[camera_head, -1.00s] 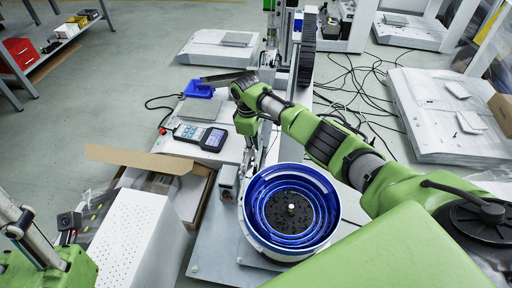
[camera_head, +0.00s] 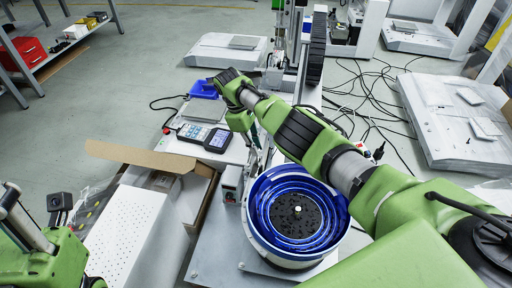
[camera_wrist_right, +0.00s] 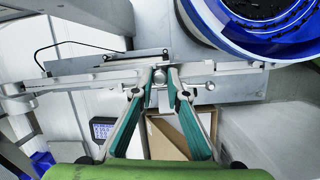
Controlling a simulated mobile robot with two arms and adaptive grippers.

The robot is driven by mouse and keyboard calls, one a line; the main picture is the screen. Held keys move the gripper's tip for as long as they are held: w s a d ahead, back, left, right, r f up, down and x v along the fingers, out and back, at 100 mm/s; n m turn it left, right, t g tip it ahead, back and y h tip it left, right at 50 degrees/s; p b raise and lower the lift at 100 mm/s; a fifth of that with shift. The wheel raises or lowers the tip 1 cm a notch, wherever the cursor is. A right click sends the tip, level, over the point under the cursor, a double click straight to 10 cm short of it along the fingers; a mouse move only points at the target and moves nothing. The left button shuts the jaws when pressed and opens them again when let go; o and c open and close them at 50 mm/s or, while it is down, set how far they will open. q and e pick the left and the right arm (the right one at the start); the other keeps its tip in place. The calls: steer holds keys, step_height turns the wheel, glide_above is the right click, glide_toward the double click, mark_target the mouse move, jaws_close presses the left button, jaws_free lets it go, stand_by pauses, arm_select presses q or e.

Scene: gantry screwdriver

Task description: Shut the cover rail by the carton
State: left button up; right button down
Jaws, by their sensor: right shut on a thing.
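The cover rail (camera_wrist_right: 100,75) shows in the right wrist view as a long pale metal bar running across the picture. My right gripper (camera_wrist_right: 166,77) is shut on the rail near its middle, beside a round metal knob. In the head view my right arm reaches over the bench, and its fingertips are hidden near the bowl's upper left. The open carton (camera_head: 186,185) stands left of the bowl with a flap spread out; its brown cardboard also shows below the rail in the wrist view (camera_wrist_right: 166,138). My left gripper is out of view; only parts of that arm show at lower left.
A blue bowl feeder (camera_head: 258,228) stands close to my right forearm. A handheld panel (camera_head: 204,135) and a blue bin (camera_head: 204,90) lie on the bench behind the carton. A white perforated box (camera_head: 128,240) stands in front. Cables trail over the floor at right.

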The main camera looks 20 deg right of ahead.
steer(key=c, duration=2)
jaws_free()
steer(key=v, duration=1.2)
steer(key=shift+f, duration=0.15)
